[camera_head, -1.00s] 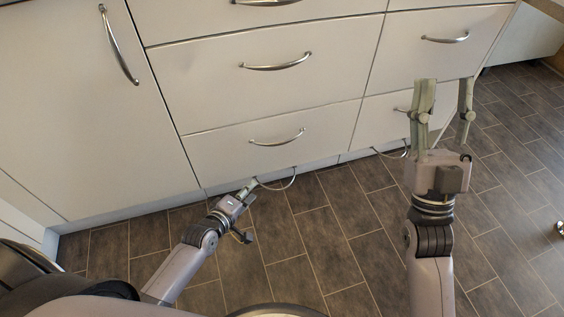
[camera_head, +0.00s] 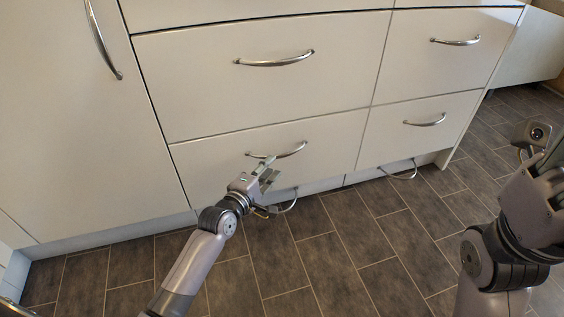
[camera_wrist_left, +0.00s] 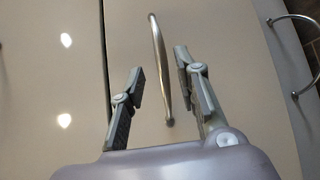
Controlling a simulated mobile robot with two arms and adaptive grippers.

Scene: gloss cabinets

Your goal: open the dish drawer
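A white lower drawer (camera_head: 215,162) in the middle column has a curved metal bar handle (camera_head: 291,151). The pictures do not mark which drawer is the dish drawer. The drawer looks closed. My right gripper (camera_head: 535,150) is at the right edge, away from the cabinets; its fingers are not clear.
More drawers (camera_head: 425,60) stand to the right, and a tall door (camera_head: 70,120) to the left. Low wire-like handles (camera_head: 400,172) show at the plinth. The dark tiled floor (camera_head: 340,240) in front is clear.

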